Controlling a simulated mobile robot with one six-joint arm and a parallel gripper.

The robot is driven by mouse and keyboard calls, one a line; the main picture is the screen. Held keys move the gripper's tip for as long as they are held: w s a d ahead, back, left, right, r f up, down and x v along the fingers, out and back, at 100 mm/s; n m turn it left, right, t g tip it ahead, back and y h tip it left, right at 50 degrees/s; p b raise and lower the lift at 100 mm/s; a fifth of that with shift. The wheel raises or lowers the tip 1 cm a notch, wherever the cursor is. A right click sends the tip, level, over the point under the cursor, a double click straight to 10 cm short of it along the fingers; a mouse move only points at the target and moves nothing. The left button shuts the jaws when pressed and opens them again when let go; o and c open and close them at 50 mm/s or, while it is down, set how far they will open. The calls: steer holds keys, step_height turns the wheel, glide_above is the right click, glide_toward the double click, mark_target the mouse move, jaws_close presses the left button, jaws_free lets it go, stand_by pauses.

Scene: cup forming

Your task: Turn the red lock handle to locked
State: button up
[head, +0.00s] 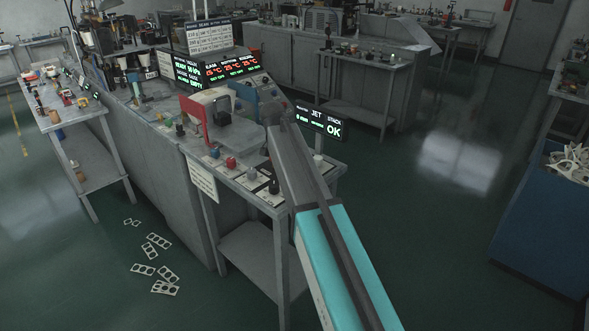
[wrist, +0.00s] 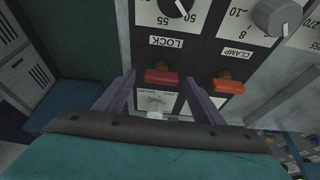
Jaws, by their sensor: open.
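My gripper (wrist: 160,82) is open, with one purple-grey finger to each side of the handle. I cannot tell whether either finger touches it. An orange-red handle (wrist: 229,85) with the label CLAMP sits just to the right, outside the right finger. In the head view my arm reaches up to the bench machine; the lock handle cannot be made out there.
Dials, including a grey knob (wrist: 277,15), sit on the panel near the handles. In the head view, a red-framed machine (head: 208,112) and a JET/STACK display (head: 318,122) reading OK stand close to my arm. Paper scraps (head: 158,240) lie on the floor.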

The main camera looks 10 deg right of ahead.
steer(key=b+v, duration=0.3)
steer(key=v, duration=1)
steer(key=shift+r, duration=0.25)
steer(key=shift+s, duration=0.1)
